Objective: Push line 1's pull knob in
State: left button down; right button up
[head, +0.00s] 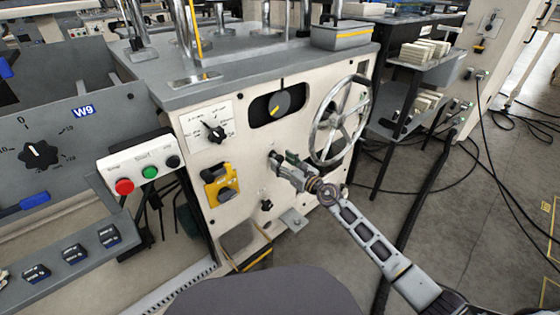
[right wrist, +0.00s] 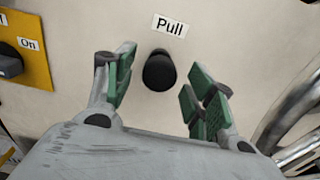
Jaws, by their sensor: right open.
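The pull knob (right wrist: 159,70) is a round black knob on the cream machine face, under a white "Pull" label (right wrist: 170,25). In the right wrist view it shows between the green-padded fingers of my right gripper (right wrist: 163,88). The fingers are open on either side of it, with a gap on both sides; whether the knob is in or out cannot be told. In the head view my right gripper (head: 287,165) is at the machine front, left of the handwheel, and I cannot make out the knob behind it. My left gripper is not in view.
The metal handwheel (head: 340,120) is close to the right of my gripper. A yellow switch plate (head: 212,190) is to the left, and another black knob (head: 266,205) sits lower. A push-button box (head: 140,168) hangs further left. Floor is open at the lower right.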

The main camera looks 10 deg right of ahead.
jog(key=v, duration=0.9)
jog(key=shift+s+d, duration=0.15)
jog(key=shift+s, duration=0.15)
dwell(0.5)
